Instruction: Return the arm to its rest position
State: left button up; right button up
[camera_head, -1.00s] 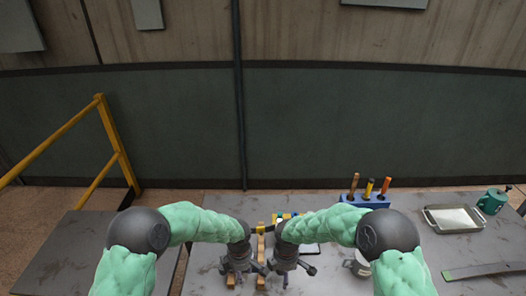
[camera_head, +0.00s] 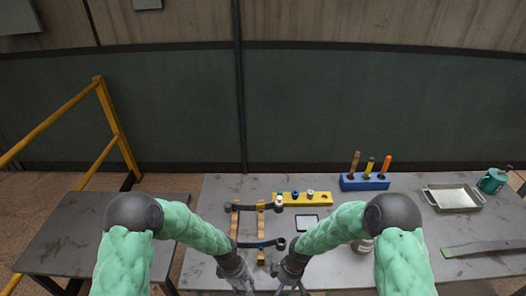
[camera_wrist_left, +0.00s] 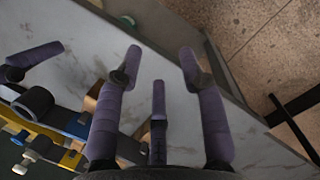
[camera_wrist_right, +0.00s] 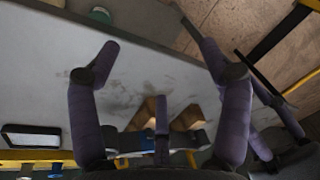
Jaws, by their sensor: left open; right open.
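My left gripper (camera_head: 243,288) is open and empty at the bottom of the head view, over the near side of the table. In the left wrist view its purple fingers (camera_wrist_left: 160,62) are spread over bare table. My right gripper (camera_head: 289,286) is open and empty close beside it. In the right wrist view its fingers (camera_wrist_right: 158,58) are spread with nothing between them. Both forearms angle inward. Two dark bars, a far one (camera_head: 247,207) and a near one (camera_head: 258,244), lie across a wooden rack (camera_head: 261,226) beyond the grippers.
A yellow block (camera_head: 320,199) with several small parts stands behind a dark-framed panel (camera_head: 307,223). A blue holder (camera_head: 364,182) carries several handled tools. A metal tray (camera_head: 453,197), green mug (camera_head: 492,181) and flat strip (camera_head: 487,247) are at right. A yellow railing (camera_head: 118,130) stands left.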

pick_arm(q)
jog(key=s+a+f+m+t+h+b, duration=0.1)
jog(key=s+a+f+m+b, duration=0.2)
jog(key=s+f+m+b, duration=0.6)
jog(key=shift+s+a+f+h, duration=0.15)
jog(key=shift+s+f+h, duration=0.15)
jog(key=shift+s+f, duration=2.9)
pick_arm(e)
jog(key=s+d+f+m+t+y, duration=0.1)
jog(key=s+d+f+m, duration=0.2)
jog(key=s+f+m, duration=1.1)
jog(key=shift+s+f+m+y, duration=0.25)
jog(key=shift+f+m+y, duration=0.05)
jog(key=shift+f, duration=0.8)
pick_arm(q)
jog(key=shift+w+f, duration=0.45)
jog(key=shift+w, duration=0.05)
pick_arm(e)
jog(key=shift+d, duration=0.1)
